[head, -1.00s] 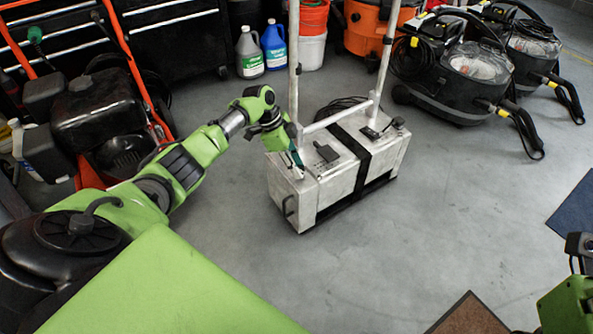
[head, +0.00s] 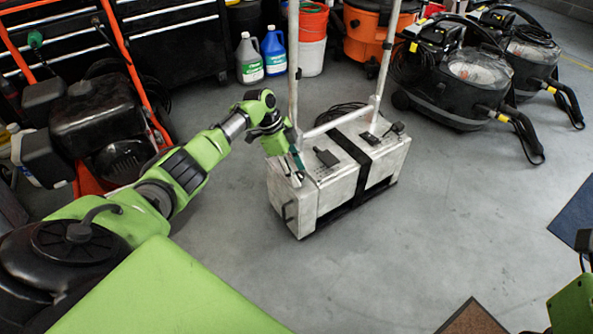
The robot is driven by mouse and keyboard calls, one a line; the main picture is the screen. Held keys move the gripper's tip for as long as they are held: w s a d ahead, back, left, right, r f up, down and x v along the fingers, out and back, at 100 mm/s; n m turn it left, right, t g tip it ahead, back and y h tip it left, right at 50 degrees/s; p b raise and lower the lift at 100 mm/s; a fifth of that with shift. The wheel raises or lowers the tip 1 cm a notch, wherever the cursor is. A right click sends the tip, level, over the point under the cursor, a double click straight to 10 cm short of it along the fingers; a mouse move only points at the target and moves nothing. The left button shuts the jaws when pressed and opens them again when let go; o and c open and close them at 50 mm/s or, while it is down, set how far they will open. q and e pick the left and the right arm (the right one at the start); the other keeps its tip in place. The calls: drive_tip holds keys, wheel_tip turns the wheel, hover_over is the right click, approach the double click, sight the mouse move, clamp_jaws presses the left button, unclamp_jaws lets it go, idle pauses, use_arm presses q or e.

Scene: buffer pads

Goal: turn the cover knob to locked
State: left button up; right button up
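A pale metal floor machine (head: 330,190) with two upright handle poles stands in the middle of the head view. A dark band runs between its two box halves. A black fitting (head: 326,157) and a smaller black lever (head: 370,138) sit on its top. My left gripper (head: 298,170) points down at the top of the machine's left end, at or very near the surface. Its fingers are too small to tell open from shut. No cover knob can be made out clearly; the gripper may hide it. Only a green and black piece of my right arm shows at the right edge.
A red-framed machine with a black engine (head: 95,125) stands at the left. Jugs (head: 274,52), buckets (head: 313,45) and an orange vacuum (head: 370,35) are behind. Black cleaning machines (head: 465,85) stand at the right. The grey floor in front is clear, with mats at lower right.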

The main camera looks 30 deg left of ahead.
use_arm(q)
drive_tip(key=v, duration=1.2)
